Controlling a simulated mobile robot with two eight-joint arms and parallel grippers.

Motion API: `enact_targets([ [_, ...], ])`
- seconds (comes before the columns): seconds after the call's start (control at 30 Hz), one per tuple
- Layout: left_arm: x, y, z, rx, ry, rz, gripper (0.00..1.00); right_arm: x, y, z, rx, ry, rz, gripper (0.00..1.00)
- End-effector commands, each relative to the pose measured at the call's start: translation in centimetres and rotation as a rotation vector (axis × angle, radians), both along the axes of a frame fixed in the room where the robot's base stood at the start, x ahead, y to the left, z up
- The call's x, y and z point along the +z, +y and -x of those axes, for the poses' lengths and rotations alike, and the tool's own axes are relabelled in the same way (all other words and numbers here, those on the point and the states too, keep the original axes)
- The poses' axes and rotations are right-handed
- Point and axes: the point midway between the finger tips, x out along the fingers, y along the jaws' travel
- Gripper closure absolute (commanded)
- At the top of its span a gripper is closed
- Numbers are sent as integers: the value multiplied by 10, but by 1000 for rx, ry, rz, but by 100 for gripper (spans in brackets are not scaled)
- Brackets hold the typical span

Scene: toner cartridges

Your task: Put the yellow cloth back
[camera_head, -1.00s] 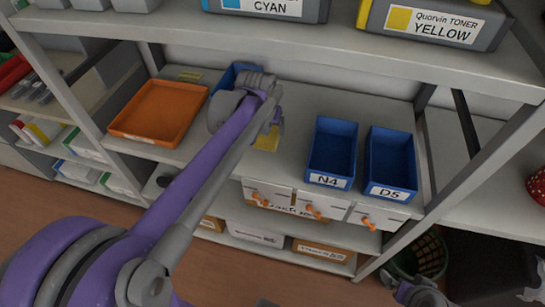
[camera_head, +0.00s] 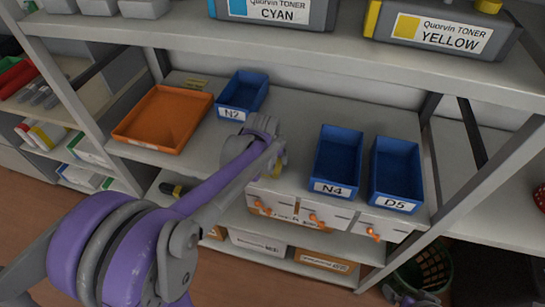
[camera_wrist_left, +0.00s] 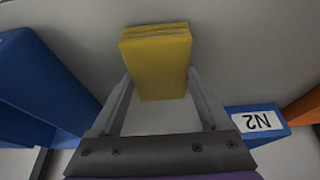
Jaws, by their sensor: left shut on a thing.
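The yellow cloth (camera_wrist_left: 158,70) is a folded, block-shaped pad. My left gripper (camera_wrist_left: 160,92) is shut on it, with one finger on each side. In the head view, my left gripper (camera_head: 276,152) is over the front part of the middle shelf, between the blue bins N2 and N4. My wrist hides most of the cloth there, and only a sliver of yellow shows. I cannot tell whether the cloth touches the shelf.
Blue bin N2 (camera_head: 243,93) stands behind, to the left of my gripper. Blue bins N4 (camera_head: 337,160) and D5 (camera_head: 395,173) stand to the right. An orange tray (camera_head: 164,117) lies at left. The upper shelf (camera_head: 300,38) with toner boxes overhangs. Bare shelf lies between N2 and N4.

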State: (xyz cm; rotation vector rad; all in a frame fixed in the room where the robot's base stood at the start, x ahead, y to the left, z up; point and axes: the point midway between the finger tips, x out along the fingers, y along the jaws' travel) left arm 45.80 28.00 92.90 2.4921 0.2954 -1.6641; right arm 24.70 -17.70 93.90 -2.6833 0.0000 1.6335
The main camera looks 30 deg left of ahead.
Motion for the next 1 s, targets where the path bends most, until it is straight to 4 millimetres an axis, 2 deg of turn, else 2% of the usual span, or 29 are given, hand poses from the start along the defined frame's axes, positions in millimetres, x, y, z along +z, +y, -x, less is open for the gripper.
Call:
enact_targets([
  [0.07, -4, 0, 0, 0, 1, 0, 81, -3, 0, 1, 0, 2, 0, 0],
  [0.1, -4, 0, 0, 0, 0, 0, 17, -3, 0, 1, 0, 2, 0, 0],
  [0.2, -3, 0, 0, 0, 0, 0, 0, -3, 0, 1, 0, 2, 0, 0],
  [0.43, -2, 0, 0, 0, 0, 0, 0, -2, 0, 1, 0, 1, 0, 0],
  [0.57, 7, -1, 2, 0, 0, 0, 0, 2, 0, -1, 0, -1, 0, 0],
  [1.0, 88, -8, 35, 0, 0, 0, 0, 14, 0, -5, 0, -9, 0, 0],
])
